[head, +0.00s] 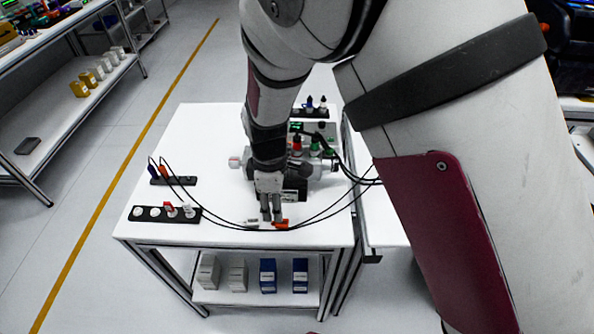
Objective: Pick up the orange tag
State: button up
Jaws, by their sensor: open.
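The orange tag (281,224) lies near the front edge of the white table, beside a small white piece (252,224) on its left. My gripper (271,217) points down right over the tag's left end, with its fingertips close to the table top. The jaws are open. The fingers hide part of the tag, and I cannot tell whether they touch it.
Behind my gripper stands a grey motor-like device (318,168) with black cables running across the table (205,130). Black holders (165,214) with small parts sit at the left. A lower shelf (250,297) holds several boxes. The table's back left is clear.

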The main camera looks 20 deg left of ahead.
aim_at(282, 224)
jog(key=shift+w+d+f+p, duration=0.1)
jog(key=shift+f+p, duration=0.25)
jog(key=shift+f, duration=1.55)
jog(key=shift+d+f+p, duration=0.1)
jog(key=shift+f+p, duration=0.25)
jog(key=shift+f, duration=1.55)
jog(key=c, duration=0.9)
